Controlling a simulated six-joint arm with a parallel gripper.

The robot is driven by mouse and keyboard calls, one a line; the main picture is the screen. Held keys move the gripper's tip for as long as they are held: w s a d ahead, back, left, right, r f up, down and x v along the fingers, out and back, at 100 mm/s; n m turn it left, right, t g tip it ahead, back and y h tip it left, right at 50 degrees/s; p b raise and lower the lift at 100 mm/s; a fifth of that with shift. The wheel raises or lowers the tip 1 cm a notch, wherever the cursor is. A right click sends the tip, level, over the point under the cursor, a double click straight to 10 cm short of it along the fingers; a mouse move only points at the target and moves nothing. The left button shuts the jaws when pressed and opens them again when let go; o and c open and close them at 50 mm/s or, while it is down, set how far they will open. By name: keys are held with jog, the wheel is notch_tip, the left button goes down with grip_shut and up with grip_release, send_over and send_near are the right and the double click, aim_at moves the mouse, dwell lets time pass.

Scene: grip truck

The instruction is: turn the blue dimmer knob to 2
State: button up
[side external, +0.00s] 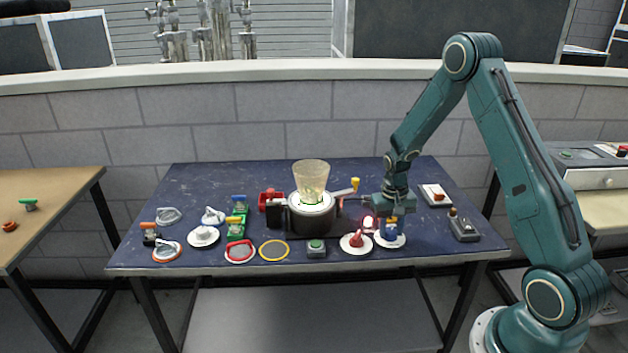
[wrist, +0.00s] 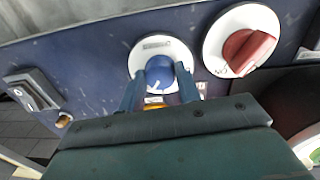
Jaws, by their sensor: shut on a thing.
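The blue dimmer knob (wrist: 160,72) sits on a round white dial plate in the wrist view. It carries a white pointer mark, and the dial figures are too small to read. My gripper (wrist: 160,92) has one finger on each side of the knob and is shut on it. In the side external view the blue knob (side external: 391,229) stands on its white plate (side external: 390,241) near the table's front right, with my gripper (side external: 391,217) above and around it. The fingers hide part of the knob.
A red knob on a white plate (side external: 356,243) stands close by on the left. A grey switch box (side external: 464,228) and a white panel with a red part (side external: 436,195) are to the right. A grinder-like machine (side external: 311,213) with a clear hopper stands mid-table. The table's back left is clear.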

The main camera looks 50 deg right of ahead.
aim_at(390, 233)
jog(key=n, duration=0.6)
jog(key=shift+d+n, duration=0.1)
jog(key=shift+n, duration=0.3)
jog(key=o, duration=1)
jog(key=shift+r, duration=0.1)
jog(key=r, duration=1.3)
jog(key=shift+a+r, duration=0.35)
